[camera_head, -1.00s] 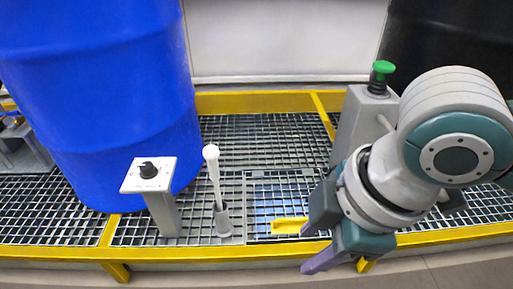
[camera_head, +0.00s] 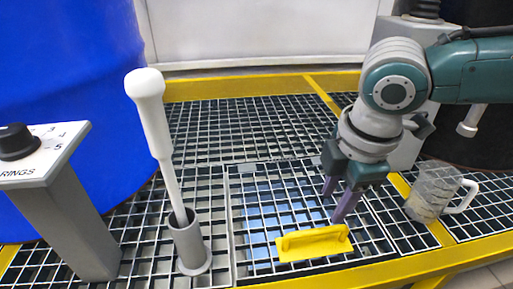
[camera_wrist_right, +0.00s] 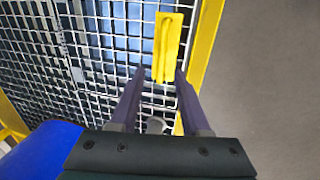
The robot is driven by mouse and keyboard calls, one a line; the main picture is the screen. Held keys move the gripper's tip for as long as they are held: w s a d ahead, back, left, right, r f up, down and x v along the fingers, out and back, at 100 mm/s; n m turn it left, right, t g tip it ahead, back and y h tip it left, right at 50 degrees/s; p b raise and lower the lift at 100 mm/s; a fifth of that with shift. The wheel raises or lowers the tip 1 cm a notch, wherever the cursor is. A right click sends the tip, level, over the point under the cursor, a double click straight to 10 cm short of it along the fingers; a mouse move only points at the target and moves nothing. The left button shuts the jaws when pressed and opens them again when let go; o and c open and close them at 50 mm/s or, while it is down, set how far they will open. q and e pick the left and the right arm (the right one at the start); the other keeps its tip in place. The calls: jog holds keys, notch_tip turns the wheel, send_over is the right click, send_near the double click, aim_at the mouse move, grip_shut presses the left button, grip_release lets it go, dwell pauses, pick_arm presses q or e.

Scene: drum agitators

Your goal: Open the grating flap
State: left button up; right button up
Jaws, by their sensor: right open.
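The grating flap (camera_head: 256,201) is a square section of metal grid, lying flat and flush in the floor grating, with a bluish area visible beneath it. Its yellow handle (camera_head: 314,243) is on the flap's near side. My right gripper (camera_head: 336,207) points down above the flap, just behind the handle, with its two purple fingers apart and nothing between them. In the right wrist view the handle (camera_wrist_right: 167,45) lies ahead of the spread fingertips (camera_wrist_right: 160,74), apart from them. My left gripper is not in view.
A white-headed rod (camera_head: 161,140) stands in a grey socket left of the flap. A grey dial post (camera_head: 70,225) and blue drum (camera_head: 70,80) stand further left. A clear jug (camera_head: 432,192) sits on the grating at right. A yellow rail runs along the front.

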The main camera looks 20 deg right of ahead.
aim_at(320, 230)
jog(key=f+b, duration=0.2)
jog(key=f, duration=0.1)
jog(key=w+f+b, duration=0.1)
jog(key=f+b, duration=0.4)
jog(key=f, duration=0.1)
jog(key=shift+w+d, duration=0.15)
grip_shut()
dwell(1.1)
